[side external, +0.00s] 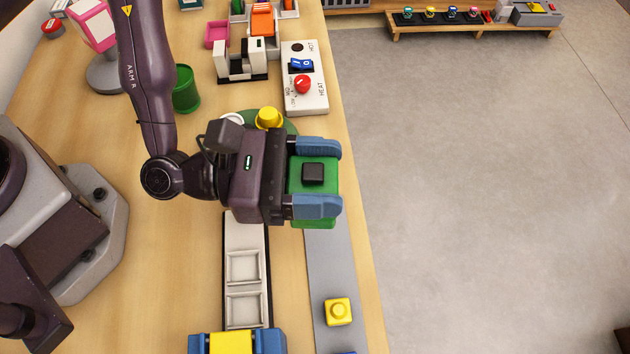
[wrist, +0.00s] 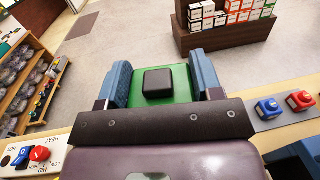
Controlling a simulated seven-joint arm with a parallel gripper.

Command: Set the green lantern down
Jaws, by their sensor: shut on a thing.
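The green lantern (side external: 317,174) is a green block with a black square knob on top. My gripper (side external: 315,178) is shut on it, with one blue finger on each side. In the side external view the lantern is over the grey strip near the table's right edge; I cannot tell whether its underside touches anything. In the wrist view the green lantern (wrist: 178,86) sits between the blue fingers (wrist: 163,85), its black knob facing the camera. Its lower part is hidden.
A grey strip (side external: 330,265) carries a yellow block (side external: 338,311). A white tray (side external: 245,290) with square pockets lies left of it. A yellow knobbed piece (side external: 268,118) and a control box (side external: 304,80) stand behind my gripper. The table's right edge is close; bare floor lies beyond.

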